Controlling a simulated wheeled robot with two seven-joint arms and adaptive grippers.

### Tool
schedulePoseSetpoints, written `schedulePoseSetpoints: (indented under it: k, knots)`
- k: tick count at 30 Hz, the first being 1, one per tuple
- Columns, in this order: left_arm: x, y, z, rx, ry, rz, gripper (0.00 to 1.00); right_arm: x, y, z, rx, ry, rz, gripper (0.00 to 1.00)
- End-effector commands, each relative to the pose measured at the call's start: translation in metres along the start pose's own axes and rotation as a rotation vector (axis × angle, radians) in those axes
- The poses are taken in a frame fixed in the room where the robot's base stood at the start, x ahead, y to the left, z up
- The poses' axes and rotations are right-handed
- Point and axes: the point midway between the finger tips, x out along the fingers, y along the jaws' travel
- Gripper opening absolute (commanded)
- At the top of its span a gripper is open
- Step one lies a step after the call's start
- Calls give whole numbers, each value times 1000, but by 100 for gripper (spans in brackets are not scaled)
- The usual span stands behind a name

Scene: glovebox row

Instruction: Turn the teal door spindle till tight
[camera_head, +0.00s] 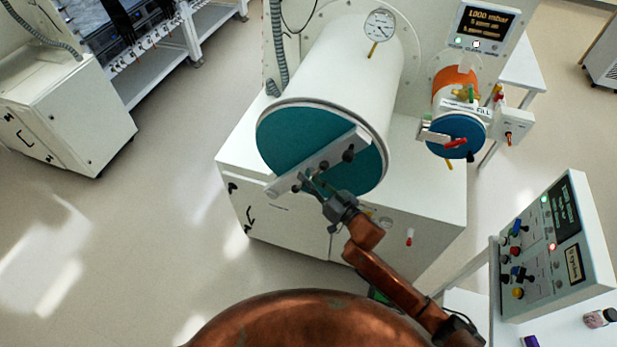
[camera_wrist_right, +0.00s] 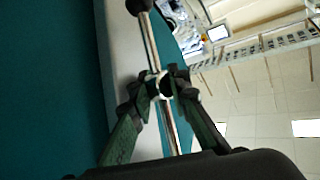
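The teal door (camera_head: 295,134) closes the front end of a large white cylinder. A pale bar (camera_head: 322,160) crosses it, with dark knobs near its middle. My right gripper (camera_head: 312,183) is at the middle of the bar. In the right wrist view, a thin metal rod with a black knob, the spindle's handle (camera_wrist_right: 150,40), runs between the two fingers of the right gripper (camera_wrist_right: 158,84). The fingertips sit on both sides of its round hub; whether they press on it cannot be told. The teal door (camera_wrist_right: 50,80) fills the left of that view. My left gripper is not in view.
A small chamber with a blue door (camera_head: 455,135) and red handle stands to the right. A control panel (camera_head: 555,250) with knobs and lit displays is at the right. A white cabinet (camera_head: 420,235) is below the cylinder. Open floor (camera_head: 150,230) lies to the left.

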Motion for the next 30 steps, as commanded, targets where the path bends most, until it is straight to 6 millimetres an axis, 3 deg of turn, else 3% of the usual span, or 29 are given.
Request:
schedulePoseSetpoints:
  k: [5,13,30]
  knots:
    - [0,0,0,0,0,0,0,0,0,0,0,0,0,16]
    - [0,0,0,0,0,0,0,0,0,0,0,0,0,0]
    - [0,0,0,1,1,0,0,0,0,1,0,0,0,0]
